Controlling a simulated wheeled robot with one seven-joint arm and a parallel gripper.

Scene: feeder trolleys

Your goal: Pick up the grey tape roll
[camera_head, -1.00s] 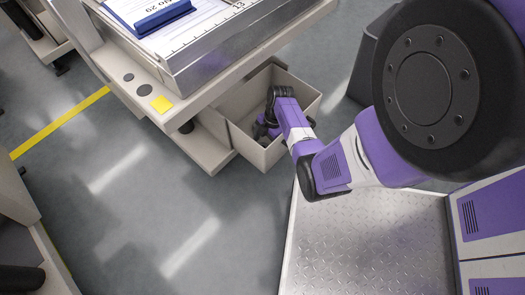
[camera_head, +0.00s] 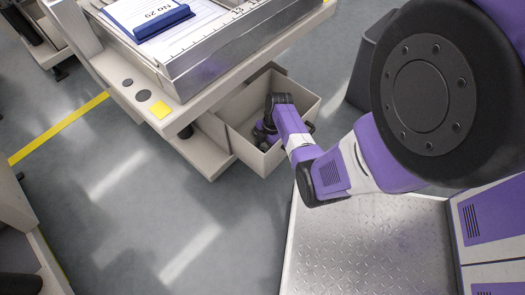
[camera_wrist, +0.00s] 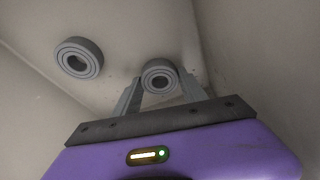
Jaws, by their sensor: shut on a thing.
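In the wrist view, a grey tape roll (camera_wrist: 160,76) sits between the two fingers of my gripper (camera_wrist: 161,84), which is shut on it. Its round face and dark centre hole point toward the camera. A second, similar grey roll (camera_wrist: 78,60) lies apart to the left on the pale floor of the bin. In the head view, my gripper (camera_head: 263,132) reaches down into the beige bin (camera_head: 285,150). The rolls cannot be made out there, as the arm and the bin walls cover much of the inside.
The bin walls stand close around my gripper. A blue clipboard (camera_head: 160,22) lies on top of the trolley. Grey floor (camera_head: 150,190) is clear at lower left.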

